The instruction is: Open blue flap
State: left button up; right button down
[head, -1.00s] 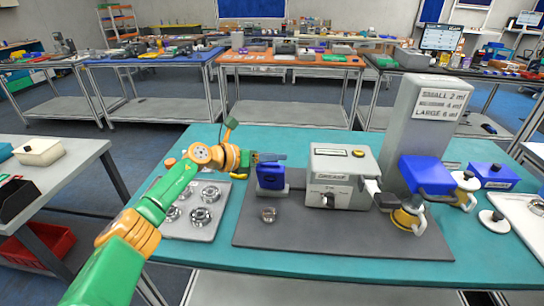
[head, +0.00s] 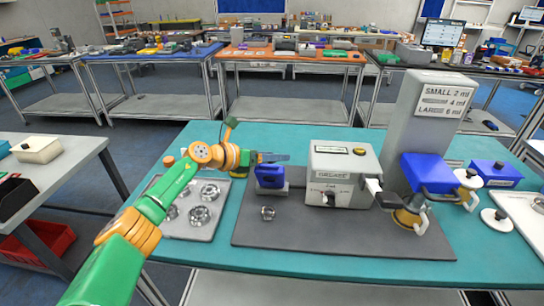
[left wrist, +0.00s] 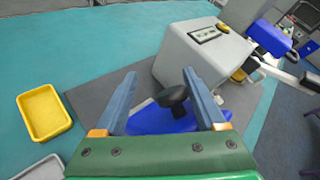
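A blue part (head: 270,177) with a black knob stands on a grey holder left of the grease machine (head: 345,170); I take it to be the blue flap. In the left wrist view, the blue part (left wrist: 160,119) and its black knob (left wrist: 173,96) appear between my fingers. My left gripper (head: 286,157) is just above the blue part in the head view. Its fingers are apart in the left wrist view (left wrist: 160,74). I cannot tell whether they touch the knob. My right gripper is not in view.
A tray of round metal parts (head: 209,230) lies left on the teal table (head: 300,132). A small metal part (head: 268,213) is on the dark mat (head: 330,244). A tall grey dispenser (head: 425,120) with another blue block (head: 428,172) stands right. A yellow bin (left wrist: 44,112) shows in the left wrist view.

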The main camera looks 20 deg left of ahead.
pick_arm(q)
jog(key=shift+s+r, duration=0.1)
jog(key=shift+r, duration=0.05)
jog(key=shift+s+a+r, duration=0.15)
jog(key=shift+s+a, duration=0.15)
jog(key=b+v, duration=0.1)
jog(key=v, duration=0.5)
jog(key=shift+s, duration=0.15)
jog(key=shift+d, duration=0.1)
